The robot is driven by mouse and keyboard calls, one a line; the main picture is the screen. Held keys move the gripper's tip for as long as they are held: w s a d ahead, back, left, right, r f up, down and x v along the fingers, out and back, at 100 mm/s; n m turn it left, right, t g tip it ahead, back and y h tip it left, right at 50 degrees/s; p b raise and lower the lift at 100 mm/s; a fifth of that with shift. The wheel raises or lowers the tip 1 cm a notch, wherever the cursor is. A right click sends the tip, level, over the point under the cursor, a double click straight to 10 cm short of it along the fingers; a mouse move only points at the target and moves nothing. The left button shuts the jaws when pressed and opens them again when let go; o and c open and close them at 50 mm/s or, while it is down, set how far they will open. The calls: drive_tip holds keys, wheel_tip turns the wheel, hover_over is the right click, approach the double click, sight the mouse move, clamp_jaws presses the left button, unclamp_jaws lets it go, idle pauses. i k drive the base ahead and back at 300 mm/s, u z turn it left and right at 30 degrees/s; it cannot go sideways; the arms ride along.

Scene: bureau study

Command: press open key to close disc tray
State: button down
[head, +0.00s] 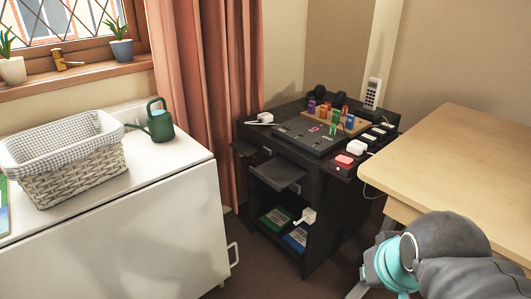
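A dark cabinet (345,215) stands in the corner. A flat dark tray (277,176) sticks out of its front, and a smaller dark flap or tray (243,149) juts out at its left. A dark panel (300,137) with small markings lies on top. Small keys are too small to read, so I cannot tell which is the open key. A red-topped piece (344,160) sits at the cabinet's right front edge. My gripper (362,285) is low at the bottom right, in front of the cabinet and apart from it. Its fingertips are mostly hidden or cut off.
A wooden desk (460,150) stands close on the right. A white table (150,165) with a wicker basket (65,172) and green watering can (158,122) stands on the left. Coloured pieces and a white handset (372,94) crowd the cabinet top. Floor shows between the table and cabinet.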

sight(266, 149)
drive_tip(key=u, duration=0.05)
drive_tip(key=k, duration=0.65)
drive_tip(key=u, duration=0.6)
drive_tip(key=i, duration=1.45)
drive_tip(key=z, duration=0.35)
